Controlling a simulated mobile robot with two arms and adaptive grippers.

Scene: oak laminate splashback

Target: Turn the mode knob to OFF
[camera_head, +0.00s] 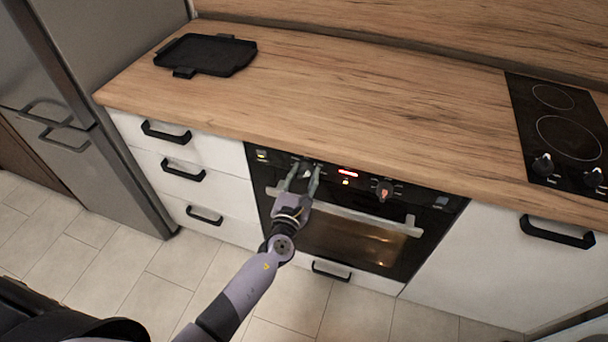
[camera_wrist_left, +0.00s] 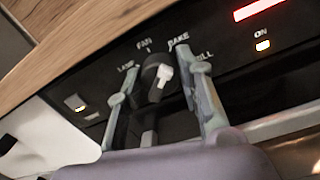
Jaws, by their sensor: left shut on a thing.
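The mode knob (camera_wrist_left: 157,82) is a dark round knob with a white pointer on the black oven panel. The labels LAMP, FAN, BAKE and one ending in "LL" arc around its top. The pointer's white end is towards the upper right in the left wrist view, on the BAKE side; the exact setting is hard to tell. No OFF label is readable. My left gripper (camera_head: 306,170) is at the panel, shut on the knob, with one finger on each side. In the head view the fingers partly hide the knob. My right gripper is not in view.
A second knob (camera_head: 384,190) sits right of the red display (camera_head: 348,172). The oven handle (camera_head: 350,214) crosses below the panel. The wooden worktop (camera_head: 380,105) overhangs above, with a black tray (camera_head: 206,54) at left and a hob (camera_head: 562,125) at right.

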